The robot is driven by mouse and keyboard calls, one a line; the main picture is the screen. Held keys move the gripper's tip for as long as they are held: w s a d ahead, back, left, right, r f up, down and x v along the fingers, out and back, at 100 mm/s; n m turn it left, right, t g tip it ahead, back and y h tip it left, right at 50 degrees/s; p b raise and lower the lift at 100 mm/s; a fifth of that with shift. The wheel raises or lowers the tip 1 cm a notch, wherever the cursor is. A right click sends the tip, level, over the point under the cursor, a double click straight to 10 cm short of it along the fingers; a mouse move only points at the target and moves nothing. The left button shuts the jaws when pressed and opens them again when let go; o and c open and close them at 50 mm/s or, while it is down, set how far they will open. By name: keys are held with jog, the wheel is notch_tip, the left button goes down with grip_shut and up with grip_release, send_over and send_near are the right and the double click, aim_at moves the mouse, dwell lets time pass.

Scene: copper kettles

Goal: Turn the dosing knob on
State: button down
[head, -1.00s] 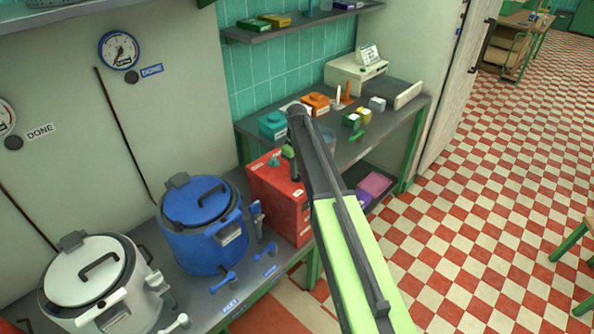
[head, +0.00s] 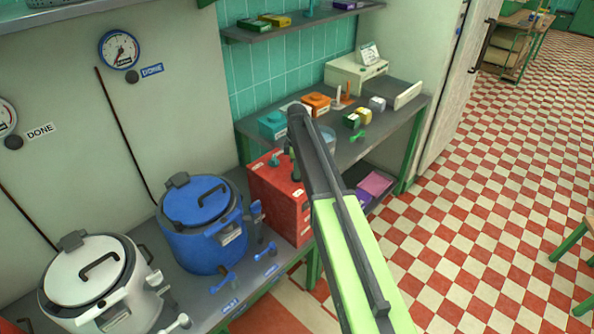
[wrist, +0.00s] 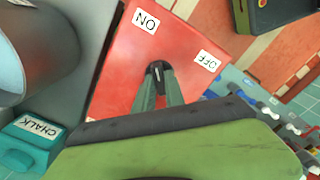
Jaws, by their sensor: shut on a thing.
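The red dosing box (head: 280,195) stands at the end of the kettle bench, partly behind my arm. In the wrist view its red top (wrist: 115,80) carries a white ON label (wrist: 146,20) at the upper left and an OFF label (wrist: 207,61) at the upper right. My gripper (wrist: 158,78) is over this top, between and below the two labels. Its greenish fingers are shut on the small dark knob (wrist: 158,70). The fingers cover most of the knob, so its exact pointing is hard to tell. In the head view my arm hides the knob.
A blue kettle (head: 200,215) and a white kettle (head: 85,275) stand left of the red box. A shelf table (head: 385,130) with small boxes is behind it. In the wrist view a grey cylinder (wrist: 25,50) and a teal CHALK box (wrist: 30,140) are close at left.

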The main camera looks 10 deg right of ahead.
jog(key=shift+w+d+n, duration=0.15)
jog(key=shift+n, duration=0.15)
jog(key=c, duration=1.4)
grip_release()
jog(key=shift+r, duration=0.15)
jog(key=shift+r+p, duration=0.3)
jog(key=shift+p, duration=0.2)
notch_tip(320, 180, up, 17)
jog(key=p, duration=1.6)
jog(key=shift+f, duration=0.2)
